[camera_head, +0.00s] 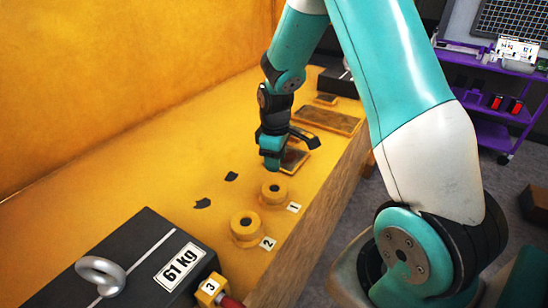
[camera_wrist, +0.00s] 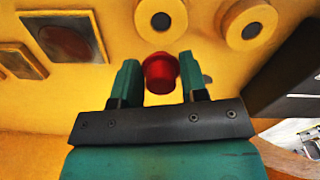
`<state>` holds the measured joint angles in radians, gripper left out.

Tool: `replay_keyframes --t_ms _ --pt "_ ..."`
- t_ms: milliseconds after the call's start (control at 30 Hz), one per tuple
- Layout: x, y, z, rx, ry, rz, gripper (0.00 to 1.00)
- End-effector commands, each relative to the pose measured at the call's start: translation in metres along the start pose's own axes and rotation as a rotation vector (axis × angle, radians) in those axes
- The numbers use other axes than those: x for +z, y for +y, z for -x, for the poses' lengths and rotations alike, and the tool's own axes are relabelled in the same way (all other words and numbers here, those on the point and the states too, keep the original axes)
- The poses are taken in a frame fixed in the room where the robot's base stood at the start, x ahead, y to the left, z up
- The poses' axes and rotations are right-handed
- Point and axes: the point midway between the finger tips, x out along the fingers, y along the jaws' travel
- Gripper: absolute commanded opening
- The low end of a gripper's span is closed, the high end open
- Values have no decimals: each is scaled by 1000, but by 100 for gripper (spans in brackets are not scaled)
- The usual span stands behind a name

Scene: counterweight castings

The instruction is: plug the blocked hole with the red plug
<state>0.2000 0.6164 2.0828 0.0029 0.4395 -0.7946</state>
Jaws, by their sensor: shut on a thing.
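My gripper (camera_head: 271,160) is over the yellow casting's top. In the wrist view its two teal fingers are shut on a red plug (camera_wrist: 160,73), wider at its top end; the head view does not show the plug. Two round yellow bosses with dark central holes stand near it: boss 1 (camera_head: 272,193) is nearest, and boss 2 (camera_head: 245,229) lies farther toward the lower left. The wrist view also shows two bosses (camera_wrist: 142,20) and (camera_wrist: 229,22), beyond the plug and apart from it. I cannot tell which hole is blocked.
A black 61 kg block (camera_head: 130,262) stands at the lower left. A yellow piece labelled 3 (camera_head: 207,289) with a red part (camera_head: 232,302) is beside it. Shallow framed pockets (camera_head: 328,121) lie behind my gripper. A yellow wall (camera_head: 110,80) rises at the left; a purple cart (camera_head: 480,105) stands apart.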

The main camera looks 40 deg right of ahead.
Motion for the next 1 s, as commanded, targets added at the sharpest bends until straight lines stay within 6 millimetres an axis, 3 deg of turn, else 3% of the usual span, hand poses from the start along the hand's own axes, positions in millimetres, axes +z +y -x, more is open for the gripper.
replay_keyframes --t_ms 167,700,1000 --pt "5 0 1 -2 0 -1 18" --pt "4 0 -51 -1 1 0 18" --pt "4 0 -58 -1 1 0 18"
